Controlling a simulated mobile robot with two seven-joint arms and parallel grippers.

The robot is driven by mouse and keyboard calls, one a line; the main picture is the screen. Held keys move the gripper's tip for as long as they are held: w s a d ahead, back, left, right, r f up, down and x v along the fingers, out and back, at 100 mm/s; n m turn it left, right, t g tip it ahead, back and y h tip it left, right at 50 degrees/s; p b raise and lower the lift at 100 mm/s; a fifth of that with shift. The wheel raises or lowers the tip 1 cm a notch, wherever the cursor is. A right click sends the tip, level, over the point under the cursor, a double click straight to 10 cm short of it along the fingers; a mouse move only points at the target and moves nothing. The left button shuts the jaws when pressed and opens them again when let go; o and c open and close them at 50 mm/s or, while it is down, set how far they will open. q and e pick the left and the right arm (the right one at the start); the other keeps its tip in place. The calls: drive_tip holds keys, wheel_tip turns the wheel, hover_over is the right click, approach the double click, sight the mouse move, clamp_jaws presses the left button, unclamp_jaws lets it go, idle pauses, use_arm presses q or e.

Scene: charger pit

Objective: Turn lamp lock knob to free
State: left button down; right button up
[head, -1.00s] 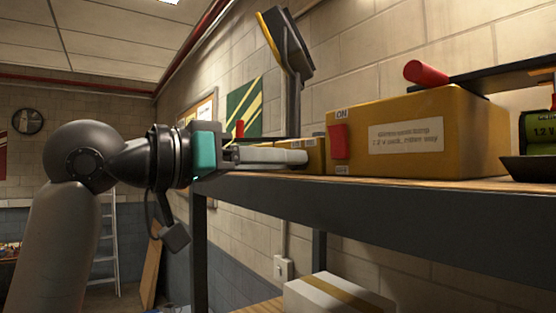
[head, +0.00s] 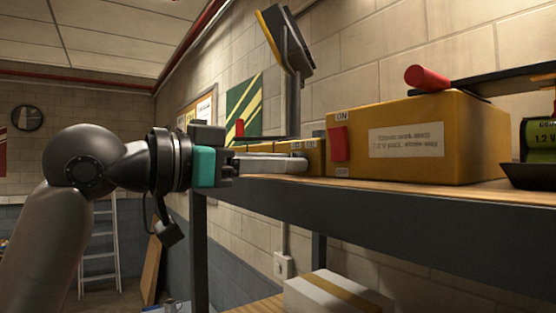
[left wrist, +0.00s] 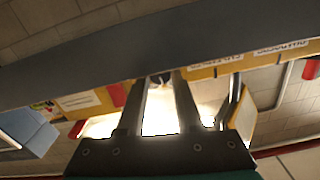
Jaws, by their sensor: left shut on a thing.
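The smaller yellow box (head: 315,152) stands on the shelf, partly behind my left gripper's fingers. My left gripper (head: 303,163) reaches in from the left at shelf height, fingers pointing right towards that box. In the left wrist view its two fingers (left wrist: 161,78) are close together around a small dark knob (left wrist: 160,77) at the yellow box's front. It looks like the lamp lock knob. The fingers hide most of it, and its pointer or setting cannot be read. My right gripper is not in view.
A larger yellow box (head: 470,130) with a red switch (head: 339,143) stands to the right on the shelf (head: 400,215). A green battery pack (head: 540,138) is at the far right. A white box (head: 335,295) sits below. A ladder (head: 98,250) leans at the back left.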

use_arm(q)
drive_tip(key=c, duration=0.6)
unclamp_jaws()
drive_tip(key=shift+a, duration=0.1)
drive_tip(key=shift+b+v, duration=2.4)
drive_tip(key=shift+v, duration=5.2)
